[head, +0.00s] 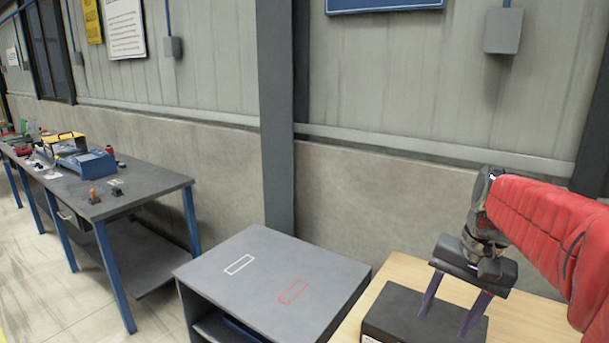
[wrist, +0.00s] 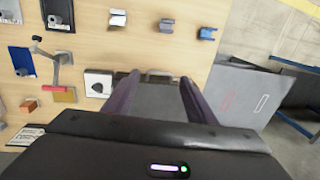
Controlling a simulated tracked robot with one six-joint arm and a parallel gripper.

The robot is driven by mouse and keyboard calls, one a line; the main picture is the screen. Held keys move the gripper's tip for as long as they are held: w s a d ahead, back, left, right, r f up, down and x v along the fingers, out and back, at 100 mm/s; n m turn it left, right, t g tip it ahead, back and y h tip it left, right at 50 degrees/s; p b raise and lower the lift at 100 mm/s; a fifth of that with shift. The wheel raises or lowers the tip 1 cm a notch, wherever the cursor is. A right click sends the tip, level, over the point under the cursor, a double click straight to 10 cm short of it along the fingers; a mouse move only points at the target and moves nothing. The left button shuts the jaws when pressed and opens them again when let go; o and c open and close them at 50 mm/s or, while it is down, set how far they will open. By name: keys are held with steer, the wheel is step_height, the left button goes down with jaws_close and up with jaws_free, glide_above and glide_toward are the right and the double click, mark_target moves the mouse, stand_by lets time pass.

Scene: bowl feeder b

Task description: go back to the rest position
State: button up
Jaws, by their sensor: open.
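My gripper (head: 448,316) is at the right of the head view, at the end of my red-sleeved arm. Its two purple fingers point down and stand apart, in front of or over a black box (head: 400,318) on the light wooden table (head: 520,318). In the wrist view the fingers of my gripper (wrist: 160,82) are spread, with nothing held between them. A dark grey surface (wrist: 157,100) shows between the fingers. How far the fingertips are from the box is hard to tell.
The wooden table (wrist: 150,48) carries several small parts, including a blue clip (wrist: 207,33) and a red-and-grey fixture (wrist: 58,66). A grey cabinet (head: 262,252) with white and red outlines stands left of it. A cluttered workbench (head: 150,183) is farther left.

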steer(key=s+a+f+n+t, duration=0.2)
steer(key=s+a+n, duration=0.1)
steer(key=s+a, duration=0.2)
steer(key=s+a+f+n+t+h, duration=0.1)
steer(key=s+a+f+n+t, duration=0.1)
steer(key=s+a, duration=0.3)
steer(key=s+n, duration=0.1)
steer(key=s, duration=0.2)
steer(key=shift+s+a+n+t+h, duration=0.2)
steer(key=shift+s+n+t+h, duration=0.05)
steer(key=shift+n+t+h, duration=0.05)
steer(key=shift+c, duration=0.5)
stand_by(0.6)
